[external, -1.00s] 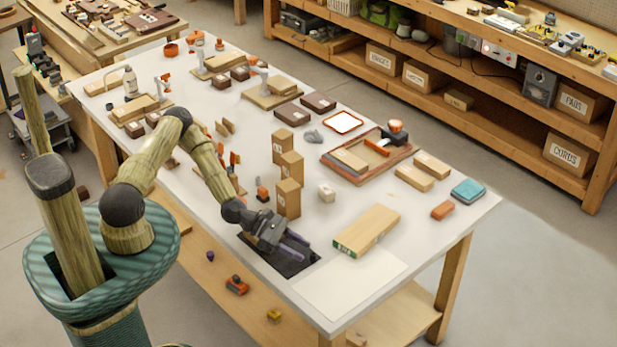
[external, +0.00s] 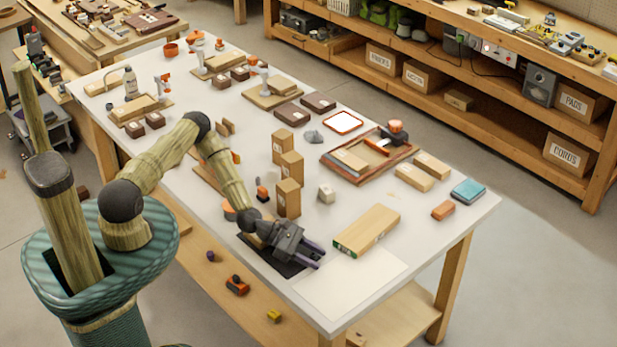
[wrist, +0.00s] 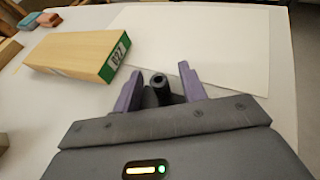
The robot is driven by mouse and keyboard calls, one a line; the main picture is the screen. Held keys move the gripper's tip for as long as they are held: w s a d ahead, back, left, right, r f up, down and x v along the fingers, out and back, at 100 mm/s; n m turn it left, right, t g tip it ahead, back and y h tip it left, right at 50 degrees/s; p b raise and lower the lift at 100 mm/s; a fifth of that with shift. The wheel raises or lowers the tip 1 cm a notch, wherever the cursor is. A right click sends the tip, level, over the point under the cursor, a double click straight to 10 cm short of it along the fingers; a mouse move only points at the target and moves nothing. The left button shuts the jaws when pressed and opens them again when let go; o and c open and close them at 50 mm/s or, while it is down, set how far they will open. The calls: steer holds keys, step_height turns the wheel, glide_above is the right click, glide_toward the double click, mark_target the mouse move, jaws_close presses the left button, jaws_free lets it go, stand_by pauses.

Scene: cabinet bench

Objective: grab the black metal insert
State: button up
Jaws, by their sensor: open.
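The black metal insert (wrist: 160,80) shows in the wrist view as a small dark round piece with a hole in its end. It lies between the two purple fingers of my gripper (wrist: 161,88), with a gap visible on at least the right side. My gripper (external: 317,256) is open and low over the front edge of the table, above the right part of a black mat (external: 262,260). In the external view the insert cannot be made out; the gripper probably hides it.
A long wooden box (external: 367,230) with a green end lies just beyond my gripper. A pale sheet (external: 345,287) lies flat to the right. Upright wooden blocks (external: 289,198) stand behind the gripper.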

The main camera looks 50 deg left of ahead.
mark_target(313, 254)
jaws_close()
steer(key=shift+r, duration=0.1)
stand_by(0.3)
step_height(313, 254, up, 10)
steer(key=shift+f, duration=0.1)
stand_by(0.4)
stand_by(0.3)
